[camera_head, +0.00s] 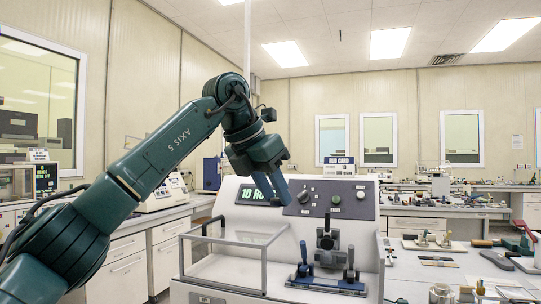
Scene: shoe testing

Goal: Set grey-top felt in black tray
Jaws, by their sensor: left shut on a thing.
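My left gripper (273,198) comes in from the left and hangs in front of the upper panel of a white testing machine (232,191). Its blue fingers point down and cover part of the green display. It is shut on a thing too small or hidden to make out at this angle. I cannot pick out the grey-top felt or the black tray with certainty. My right gripper is not in view.
Below the gripper are a clear guard box (235,262) with a dark handle and a dark clamp fixture (327,282) on the machine bed. A bench (415,262) with several small tools stands to the right. Cabinets line the left wall.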

